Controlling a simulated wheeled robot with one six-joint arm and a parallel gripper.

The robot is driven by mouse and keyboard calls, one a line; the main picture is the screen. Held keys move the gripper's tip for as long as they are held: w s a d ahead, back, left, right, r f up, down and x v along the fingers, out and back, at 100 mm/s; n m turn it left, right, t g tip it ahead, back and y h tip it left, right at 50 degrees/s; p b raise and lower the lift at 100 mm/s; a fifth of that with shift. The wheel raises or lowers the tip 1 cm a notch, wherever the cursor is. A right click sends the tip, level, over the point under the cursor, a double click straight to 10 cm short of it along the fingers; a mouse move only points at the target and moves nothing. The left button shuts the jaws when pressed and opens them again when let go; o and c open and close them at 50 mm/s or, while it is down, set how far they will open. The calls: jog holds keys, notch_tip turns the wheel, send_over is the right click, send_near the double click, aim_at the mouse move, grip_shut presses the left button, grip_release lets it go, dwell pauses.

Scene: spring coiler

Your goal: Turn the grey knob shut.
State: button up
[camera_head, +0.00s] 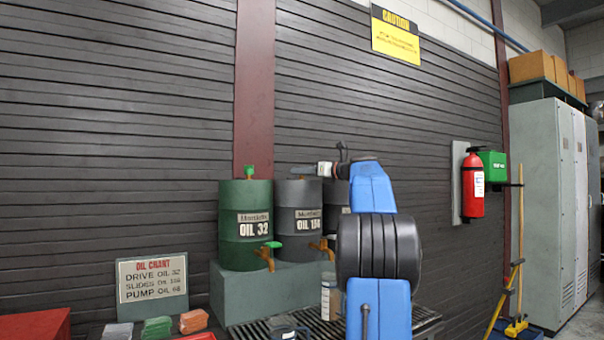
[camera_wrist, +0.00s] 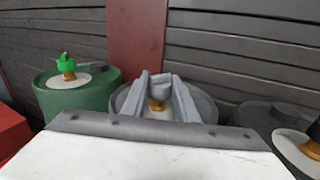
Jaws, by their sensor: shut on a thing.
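The grey knob (camera_wrist: 161,88) sits on a brass stem on top of the grey drum (camera_head: 299,214), which is labelled OIL and a number. The drum's top also shows in the wrist view (camera_wrist: 123,98). My gripper (camera_wrist: 164,84) is over the drum top, with one grey finger on each side of the knob, shut on it. In the head view my gripper (camera_head: 300,169) comes in from the right, level with the drum top. The knob cannot be made out there.
A green drum (camera_head: 245,225) with a green top knob (camera_wrist: 66,62) stands left. A dark drum (camera_wrist: 262,118) stands right, partly behind my blue arm. Brass taps (camera_head: 266,256) stick out in front. A bottle (camera_head: 329,297) stands on the grate below. An oil chart (camera_head: 152,280) is at left.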

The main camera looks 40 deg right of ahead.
jog(key=n+g+y, duration=0.1)
jog(key=n+y, duration=0.1)
jog(key=y, duration=0.1)
jog(key=n+g+y, duration=0.1)
jog(key=n+y, duration=0.2)
jog(key=y, duration=0.1)
jog(key=shift+w+d+f+g, duration=0.1)
jog(key=shift+d+g, duration=0.05)
jog(key=shift+g, duration=0.25)
jog(key=shift+n+g+y, duration=0.5)
jog(key=shift+y, duration=0.3)
jog(key=shift+n+g+y, duration=0.4)
jog(key=shift+n, duration=0.1)
jog(key=o, duration=1)
